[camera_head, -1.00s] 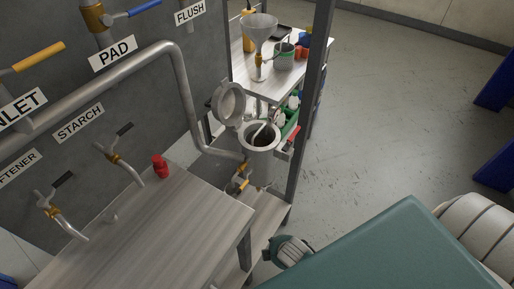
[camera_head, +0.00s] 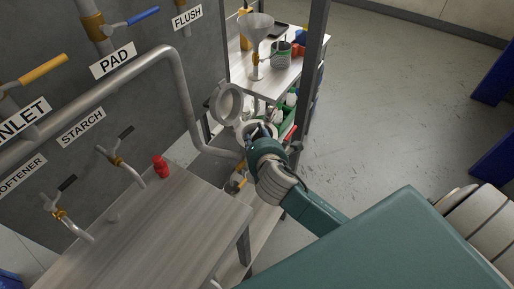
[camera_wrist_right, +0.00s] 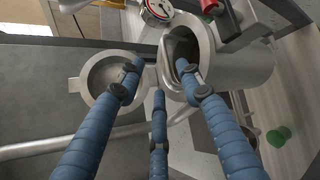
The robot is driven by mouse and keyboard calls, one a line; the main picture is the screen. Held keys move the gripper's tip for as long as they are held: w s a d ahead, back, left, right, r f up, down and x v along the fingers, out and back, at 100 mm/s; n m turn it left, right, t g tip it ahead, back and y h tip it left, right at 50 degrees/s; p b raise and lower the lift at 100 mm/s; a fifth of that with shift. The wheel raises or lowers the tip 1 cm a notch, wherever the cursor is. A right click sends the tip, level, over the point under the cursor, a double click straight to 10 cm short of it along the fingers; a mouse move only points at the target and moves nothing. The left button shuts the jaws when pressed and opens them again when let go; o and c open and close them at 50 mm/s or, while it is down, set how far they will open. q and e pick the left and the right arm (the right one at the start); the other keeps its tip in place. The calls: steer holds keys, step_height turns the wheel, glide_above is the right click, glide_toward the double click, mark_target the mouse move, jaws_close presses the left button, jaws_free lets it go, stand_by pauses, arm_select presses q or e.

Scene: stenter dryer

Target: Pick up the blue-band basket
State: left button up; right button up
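My right gripper (camera_head: 263,133) is over the open metal vessel (camera_head: 243,128) beside the rack. In the right wrist view its blue fingers (camera_wrist_right: 160,84) are spread, with nothing between them. One fingertip overlaps the mouth of the vessel (camera_wrist_right: 206,38), and another overlaps the round open lid (camera_wrist_right: 95,75). I cannot tell whether the fingers touch them. I cannot make out a blue band on any basket; the inside of the vessel is dark and partly covered by a finger. A grey basket with a green band (camera_head: 283,58) stands on the rear table. My left gripper is not in view.
A funnel on a stand (camera_head: 256,38) is on the rear table (camera_head: 266,84). A dark rack post (camera_head: 311,70) stands close right of the vessel. A thick pipe (camera_head: 183,105) runs left of it. Floor at right is clear.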

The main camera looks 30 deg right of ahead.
mark_target(256, 131)
steer(key=p+x, duration=0.1)
steer(key=x, duration=0.5)
steer(key=shift+w+d+f, duration=0.15)
steer(key=shift+w+f, duration=0.05)
steer(key=shift+f, duration=0.15)
steer(key=shift+w+d+f, duration=0.1)
steer(key=shift+w+f, duration=0.25)
steer(key=shift+w, duration=0.1)
steer(key=shift+s, duration=0.1)
jaws_close()
steer(key=shift+d+r, duration=0.1)
steer(key=shift+r, duration=0.1)
